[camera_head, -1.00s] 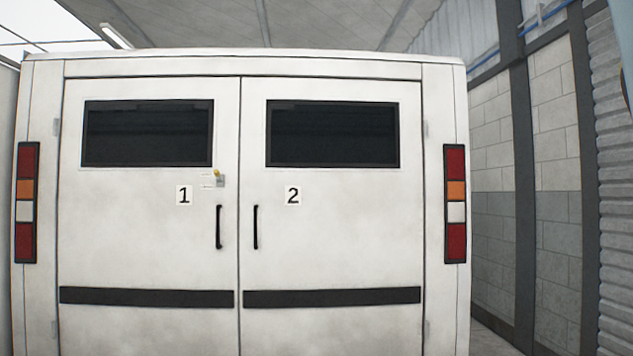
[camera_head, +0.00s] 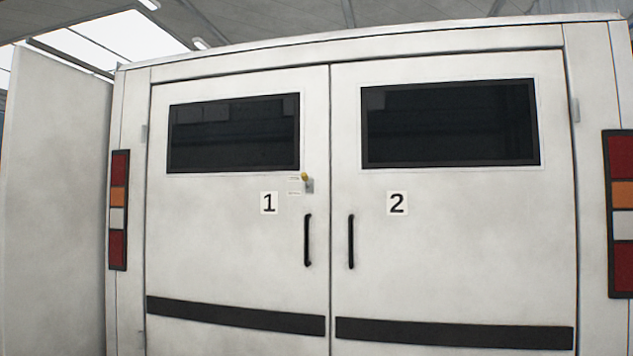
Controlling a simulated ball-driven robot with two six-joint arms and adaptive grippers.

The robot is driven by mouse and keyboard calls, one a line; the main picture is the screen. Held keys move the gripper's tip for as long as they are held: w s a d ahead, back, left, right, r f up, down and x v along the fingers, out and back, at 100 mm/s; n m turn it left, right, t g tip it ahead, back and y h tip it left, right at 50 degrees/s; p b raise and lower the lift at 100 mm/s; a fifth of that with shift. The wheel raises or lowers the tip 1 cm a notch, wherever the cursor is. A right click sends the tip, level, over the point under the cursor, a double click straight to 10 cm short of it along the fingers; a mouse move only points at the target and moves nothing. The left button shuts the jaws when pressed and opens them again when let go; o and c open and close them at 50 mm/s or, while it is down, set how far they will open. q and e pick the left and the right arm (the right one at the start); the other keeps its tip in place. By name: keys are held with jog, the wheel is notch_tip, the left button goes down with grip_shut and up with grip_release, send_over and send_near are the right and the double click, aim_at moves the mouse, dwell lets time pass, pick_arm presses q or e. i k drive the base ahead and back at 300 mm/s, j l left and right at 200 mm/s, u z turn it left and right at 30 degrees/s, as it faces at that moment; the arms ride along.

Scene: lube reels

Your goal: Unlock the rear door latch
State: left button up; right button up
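The rear of a white van fills most of the head view, with two shut doors side by side. The left door (camera_head: 220,240) bears the label "1", and the right door (camera_head: 470,260) bears the label "2". The latch (camera_head: 306,181) is a small grey plate with a yellow knob, on the left door near the centre seam, above the black handle (camera_head: 308,240). The right door has its own black handle (camera_head: 351,241). Neither of my grippers is in view, and nothing touches the latch.
A pale wall or panel (camera_head: 55,200) stands at the left, close beside the van. Light clusters flank the doors at the left (camera_head: 119,210) and right (camera_head: 621,213). No loose objects show in front of the doors. The floor is out of view.

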aim_at(303, 175)
jog(key=i, duration=0.7)
jog(key=i+j+u, duration=0.15)
jog(key=i, duration=0.7)
jog(key=i+u, duration=0.15)
jog(key=i, duration=0.65)
jog(key=i+l+u, duration=0.2)
jog(key=i, duration=0.65)
